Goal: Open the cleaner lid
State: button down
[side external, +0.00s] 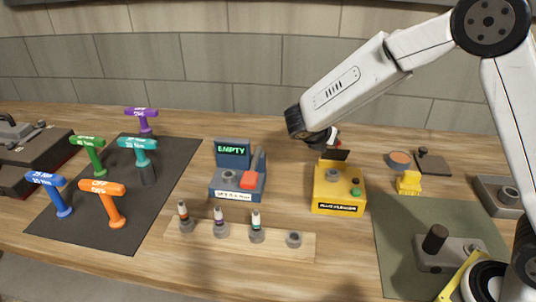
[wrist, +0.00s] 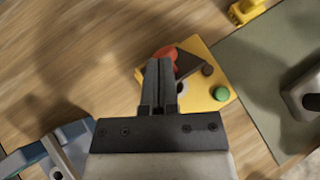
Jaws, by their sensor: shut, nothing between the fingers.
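The cleaner is a yellow box (side external: 338,200) with a black front label and a green button (side external: 356,192). Its dark lid (side external: 335,155) stands tilted up at the back of the box, and a grey round socket (side external: 332,175) shows in front of it. In the wrist view the box (wrist: 208,56) lies beyond the fingers, with the dark lid (wrist: 189,64) and a red part (wrist: 167,54) by the fingertips. My gripper (wrist: 158,62) is shut and empty, over the lid's side of the box. Whether it touches the lid I cannot tell. In the side view the fingertips are mostly hidden.
A blue device (side external: 238,180) reading EMPTY stands left of the cleaner. A wooden rack (side external: 205,242) with several plugs lies in front. A small yellow piece (side external: 409,183) and a green mat (side external: 400,225) are at right. Coloured T-handled tools stand on a dark mat (side external: 180,165) at left.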

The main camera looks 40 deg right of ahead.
jog(key=shift+w, duration=0.1)
jog(key=shift+w+d+r+n+g+y, duration=0.15)
jog(key=shift+w+d+n+g+y, duration=0.05)
jog(key=shift+w+d+g+y, duration=0.4)
jog(key=shift+w+d+r+n+g+y, duration=0.2)
jog(key=shift+w+d+g+y, duration=0.3)
jog(key=shift+y, duration=0.2)
jog(key=shift+w+d+f+n+g+y, duration=0.25)
jog(key=shift+w+d+n+g+y, duration=0.15)
jog(key=shift+w+d+g+y, duration=0.75)
jog(key=shift+s+a, duration=0.1)
jog(key=shift+s, duration=0.1)
jog(key=shift+r, duration=0.25)
jog(key=shift+r, duration=0.6)
jog(key=s+v, duration=0.1)
jog(key=v, duration=0.8)
jog(key=shift+a+r, duration=0.35)
jog(key=shift+a, duration=0.25)
